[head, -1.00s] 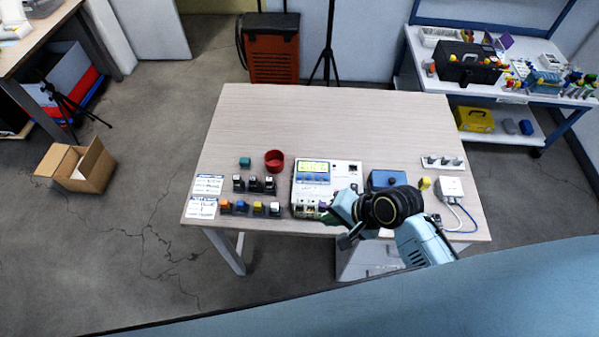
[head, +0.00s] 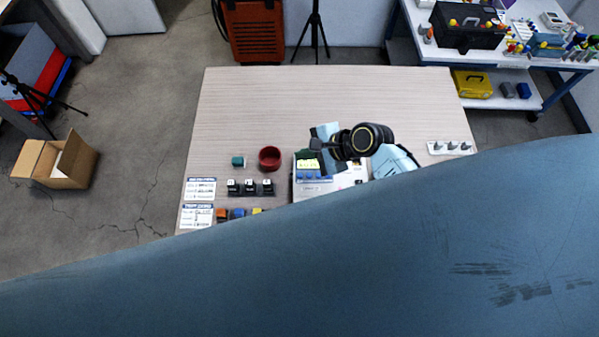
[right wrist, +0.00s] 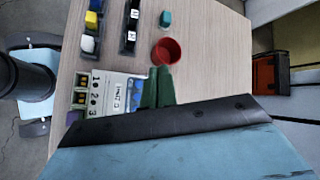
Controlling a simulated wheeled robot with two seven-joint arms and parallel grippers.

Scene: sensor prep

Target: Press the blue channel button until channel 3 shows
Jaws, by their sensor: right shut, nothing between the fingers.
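The white instrument (head: 342,182) stands near the table's front, with a yellowish screen (head: 308,164) and a blue strip below it. The screen text is too small to read, so I cannot tell the channel. I cannot pick out the blue channel button. In the right wrist view the instrument (right wrist: 122,92) shows a label and the marks 1, 2, 3. My right gripper (head: 308,152) is over the instrument's back part, by the screen. Its green fingers (right wrist: 156,88) are shut and empty; contact cannot be told. My left gripper is not in view.
A red cup (head: 270,158), a teal block (head: 238,161), black blocks (head: 250,188) and printed cards (head: 200,189) lie left of the instrument. A switch strip (head: 450,147) lies right. The table's back (head: 330,95) is clear. My own blue body hides the front.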

